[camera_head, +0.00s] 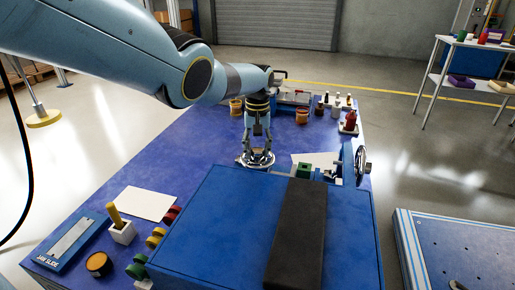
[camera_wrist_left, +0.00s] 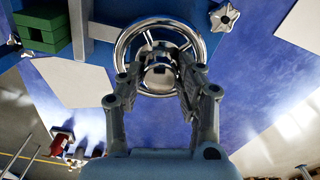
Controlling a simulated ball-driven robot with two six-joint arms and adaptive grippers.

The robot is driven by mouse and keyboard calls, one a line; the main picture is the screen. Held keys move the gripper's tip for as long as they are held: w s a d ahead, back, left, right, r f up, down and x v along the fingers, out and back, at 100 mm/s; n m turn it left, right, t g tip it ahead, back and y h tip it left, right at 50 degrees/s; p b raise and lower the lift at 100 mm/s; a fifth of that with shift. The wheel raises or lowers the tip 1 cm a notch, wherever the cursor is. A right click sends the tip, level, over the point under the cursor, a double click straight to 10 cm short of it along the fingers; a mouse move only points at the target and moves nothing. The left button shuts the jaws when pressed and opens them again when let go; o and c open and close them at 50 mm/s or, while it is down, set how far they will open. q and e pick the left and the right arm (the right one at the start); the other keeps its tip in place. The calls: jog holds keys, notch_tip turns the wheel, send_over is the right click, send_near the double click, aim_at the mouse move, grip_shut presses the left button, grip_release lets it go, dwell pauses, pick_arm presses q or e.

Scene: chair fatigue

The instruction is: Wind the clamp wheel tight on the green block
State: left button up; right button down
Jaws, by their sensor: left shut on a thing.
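The chrome clamp wheel (camera_head: 250,162) lies close to the far edge of the large blue box in the head view. It fills the top middle of the left wrist view (camera_wrist_left: 122,45), with its rim and spokes showing. My left gripper (camera_head: 257,146) comes down on it from above. In the left wrist view its fingers (camera_wrist_left: 160,72) are shut on the wheel's hub. The green block (camera_head: 304,170) sits to the right of the wheel in the head view; it also shows at the top left of the left wrist view (camera_wrist_left: 42,30), beside a grey bar. My right gripper is not in view.
The blue box (camera_head: 225,225) with a black strip (camera_head: 298,230) fills the near side. A second handwheel (camera_head: 361,165) stands upright at the right edge. The blue table's left middle is clear.

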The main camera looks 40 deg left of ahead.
pick_arm(q)
jog(key=m, duration=0.5)
jog(key=shift+m, duration=0.3)
jog(key=m, duration=1.1)
jog(key=shift+m, duration=0.4)
jog(key=m, duration=0.6)
jog(key=shift+b, duration=0.35)
jog(key=m, duration=0.6)
jog(key=shift+m, duration=0.3)
jog(key=m, duration=0.3)
jog(key=shift+m+b, duration=0.3)
jog(key=shift+b, duration=0.05)
jog(key=shift+m, duration=0.9)
jog(key=shift+f+m+b, duration=0.2)
jog(key=shift+m+b, duration=0.6)
jog(key=shift+b, duration=0.05)
jog(key=m+b, duration=0.2)
jog(key=b, duration=0.2)
jog(key=shift+m, duration=0.3)
jog(key=shift+b, duration=0.3)
jog(key=shift+r, duration=0.25)
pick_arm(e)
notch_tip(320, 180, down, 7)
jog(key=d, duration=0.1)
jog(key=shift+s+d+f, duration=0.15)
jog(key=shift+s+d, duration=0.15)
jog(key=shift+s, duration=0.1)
